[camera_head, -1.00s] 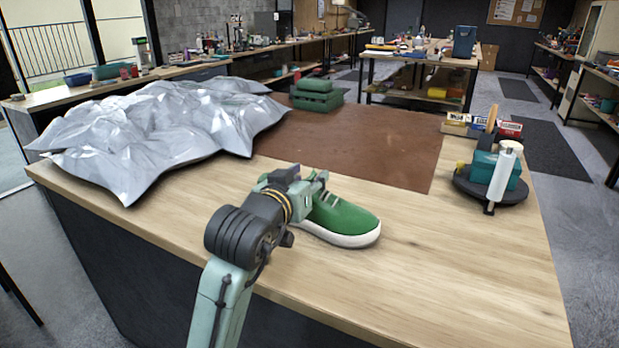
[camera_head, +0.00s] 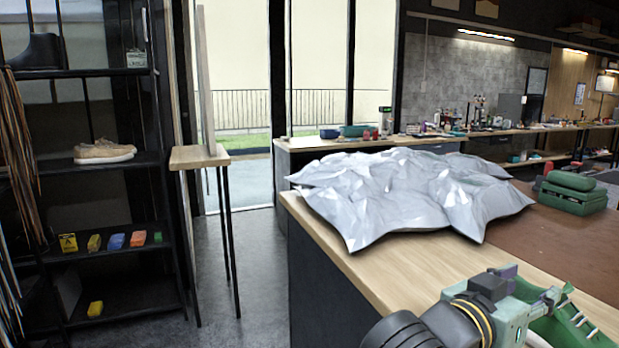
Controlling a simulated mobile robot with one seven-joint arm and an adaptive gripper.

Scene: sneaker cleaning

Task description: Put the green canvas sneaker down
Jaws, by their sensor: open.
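The green canvas sneaker (camera_head: 578,334) is at the lower right corner of the head view, at the wooden worktable (camera_head: 385,287). Only its green upper and pale laces show; its toe and sole are cut off by the frame's edge. My gripper (camera_head: 548,303) is right at the sneaker's opening, at its left end. The jaws are open, but the fingertips are small and partly hidden against the shoe. I cannot tell whether they touch it.
A crumpled silver sheet (camera_head: 400,195) covers the table's far left part. A brown mat (camera_head: 560,235) and a green box (camera_head: 572,193) lie to the right. At left stand a dark shelf (camera_head: 100,255) with tan shoes (camera_head: 103,151) and a narrow wooden stand (camera_head: 199,157).

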